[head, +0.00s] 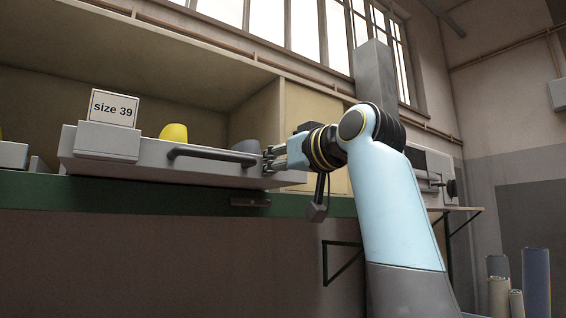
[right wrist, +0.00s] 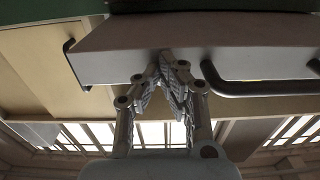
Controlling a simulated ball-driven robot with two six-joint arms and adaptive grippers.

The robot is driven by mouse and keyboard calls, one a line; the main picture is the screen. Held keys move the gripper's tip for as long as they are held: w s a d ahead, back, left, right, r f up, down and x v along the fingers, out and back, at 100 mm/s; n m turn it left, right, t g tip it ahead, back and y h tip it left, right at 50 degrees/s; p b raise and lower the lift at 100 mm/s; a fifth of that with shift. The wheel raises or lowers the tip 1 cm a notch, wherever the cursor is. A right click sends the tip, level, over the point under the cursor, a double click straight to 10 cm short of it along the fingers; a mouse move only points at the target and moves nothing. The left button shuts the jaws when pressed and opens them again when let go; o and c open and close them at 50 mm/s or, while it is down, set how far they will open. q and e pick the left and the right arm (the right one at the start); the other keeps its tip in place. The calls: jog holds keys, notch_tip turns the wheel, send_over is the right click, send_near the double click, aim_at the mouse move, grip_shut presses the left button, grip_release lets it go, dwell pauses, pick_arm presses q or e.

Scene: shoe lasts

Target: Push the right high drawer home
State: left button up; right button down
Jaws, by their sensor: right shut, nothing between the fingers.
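My right gripper (head: 268,160) is shut and empty at the right end of the drawer front. In the right wrist view the gripper (right wrist: 168,62) has its fingertips together at the drawer front (right wrist: 115,68), beside the handle (right wrist: 255,90); contact is hard to tell. My left gripper is not in view.
Another grey drawer (head: 12,155) shows partly at the left edge. The green shelf edge (head: 100,193) runs beneath the drawer. A grey device (head: 437,180) stands on a bracketed shelf at the right, behind my right arm. Several rolls (head: 536,280) stand at the lower right.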

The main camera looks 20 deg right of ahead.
jog(key=shift+w+a, duration=0.25)
jog(key=shift+w, duration=0.45)
jog(key=shift+x, duration=2.25)
jog(key=shift+x, duration=2.25)
jog(key=shift+x, duration=2.25)
